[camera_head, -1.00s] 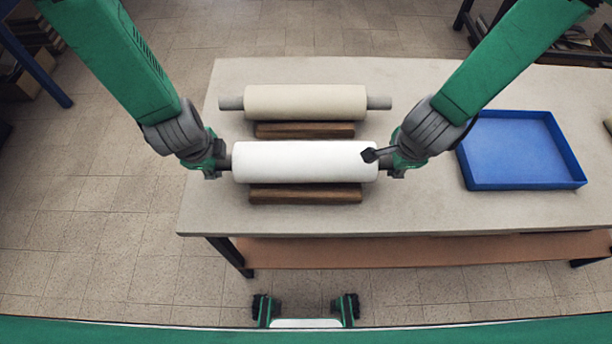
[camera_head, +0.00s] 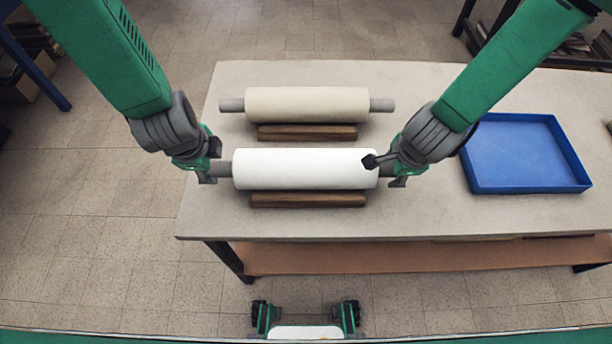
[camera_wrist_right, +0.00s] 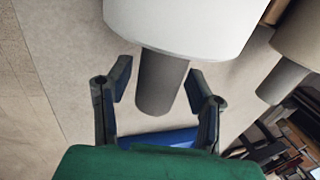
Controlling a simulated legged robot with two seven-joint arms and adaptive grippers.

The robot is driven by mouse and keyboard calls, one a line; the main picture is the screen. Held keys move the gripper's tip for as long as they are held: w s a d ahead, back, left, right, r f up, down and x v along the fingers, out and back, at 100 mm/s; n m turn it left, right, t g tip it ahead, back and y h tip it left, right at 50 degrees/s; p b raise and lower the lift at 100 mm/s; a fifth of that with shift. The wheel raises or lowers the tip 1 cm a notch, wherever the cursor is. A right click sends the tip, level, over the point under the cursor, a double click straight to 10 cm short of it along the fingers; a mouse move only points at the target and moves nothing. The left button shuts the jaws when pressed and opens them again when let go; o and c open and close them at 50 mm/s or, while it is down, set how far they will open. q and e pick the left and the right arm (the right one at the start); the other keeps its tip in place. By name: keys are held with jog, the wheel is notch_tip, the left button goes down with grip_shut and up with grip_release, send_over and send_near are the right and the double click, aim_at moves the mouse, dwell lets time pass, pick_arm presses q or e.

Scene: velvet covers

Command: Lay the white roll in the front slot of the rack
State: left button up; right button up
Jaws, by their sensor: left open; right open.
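The white roll (camera_head: 305,169) lies level across the front of the table, with a grey shaft end at each side. A dark wooden bar (camera_head: 308,200), seemingly part of the rack, shows just in front of it. Whether the roll rests in the slot is hidden. My left gripper (camera_head: 211,163) is open at the left shaft end. My right gripper (camera_head: 385,171) is open at the right shaft end; in the right wrist view its fingers (camera_wrist_right: 160,92) stand on either side of the grey shaft, with gaps.
A cream roll (camera_head: 306,104) lies behind, over a second wooden bar (camera_head: 307,132). A blue tray (camera_head: 528,188) stands at the right of the grey table (camera_head: 420,215). The table between the right gripper and the tray is clear.

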jog(key=shift+d, duration=0.35)
pick_arm(q)
jog(key=v, duration=0.7)
jog(key=shift+d+r, duration=0.35)
jog(key=shift+d, duration=0.1)
pick_arm(e)
jog(key=v, duration=1.1)
jog(key=shift+r, duration=0.4)
pick_arm(q)
jog(key=shift+s+a, duration=0.15)
jog(key=shift+s, duration=0.05)
pick_arm(e)
jog(key=shift+s, duration=0.2)
